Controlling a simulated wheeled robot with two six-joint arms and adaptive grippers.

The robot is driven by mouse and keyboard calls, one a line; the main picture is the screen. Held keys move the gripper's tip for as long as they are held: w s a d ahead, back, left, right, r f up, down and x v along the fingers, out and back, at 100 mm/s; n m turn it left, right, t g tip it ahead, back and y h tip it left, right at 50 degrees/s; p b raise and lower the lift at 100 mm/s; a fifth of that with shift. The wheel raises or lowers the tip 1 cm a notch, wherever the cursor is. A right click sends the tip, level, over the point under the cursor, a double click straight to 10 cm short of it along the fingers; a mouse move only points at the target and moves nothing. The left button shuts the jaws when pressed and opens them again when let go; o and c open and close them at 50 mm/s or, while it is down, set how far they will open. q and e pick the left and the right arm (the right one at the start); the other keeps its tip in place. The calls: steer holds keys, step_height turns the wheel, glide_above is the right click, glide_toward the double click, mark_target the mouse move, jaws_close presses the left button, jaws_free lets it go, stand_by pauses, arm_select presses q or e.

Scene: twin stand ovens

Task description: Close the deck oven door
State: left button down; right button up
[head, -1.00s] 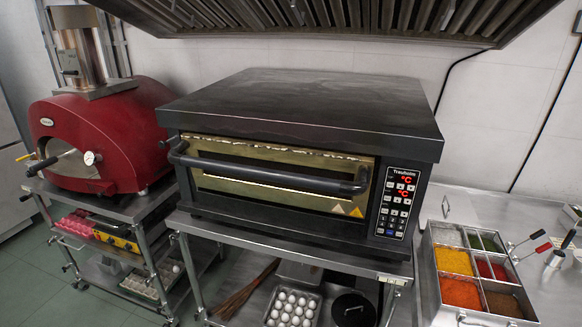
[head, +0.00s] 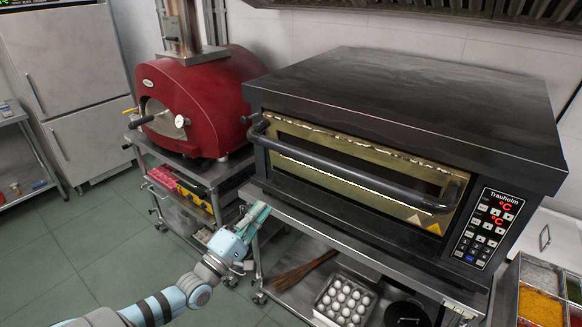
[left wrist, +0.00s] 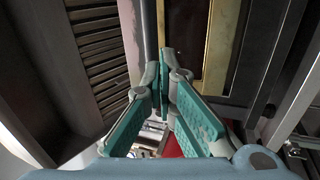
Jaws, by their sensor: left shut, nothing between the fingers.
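The deck oven (head: 410,110) is a wide black box with a keypad panel (head: 487,227) at its right. Its front shows a gold-framed door (head: 436,222) with a dark window and a long black handle bar (head: 350,178) across it. I cannot tell whether the door stands ajar. My left gripper (head: 257,214), teal and grey, is in front of the oven's left end, below the handle in the picture and apart from it. In the left wrist view the gripper (left wrist: 163,78) is shut and empty, with gold framing (left wrist: 219,48) beyond. My right gripper is not in view.
A red dome oven (head: 200,100) stands on a metal cart at the left. Under the deck oven, a shelf holds a tray of eggs (head: 345,299) and a brown whisk broom (head: 303,272). Spice pans (head: 540,305) are at the lower right. The green floor at left is open.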

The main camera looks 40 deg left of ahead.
arm_select(q)
steer(key=r+b+x, duration=0.1)
steer(key=b+x, duration=0.2)
steer(key=x, duration=1.1)
steer(key=shift+s, duration=0.15)
steer(key=shift+r, duration=0.15)
steer(key=shift+d+r, duration=0.1)
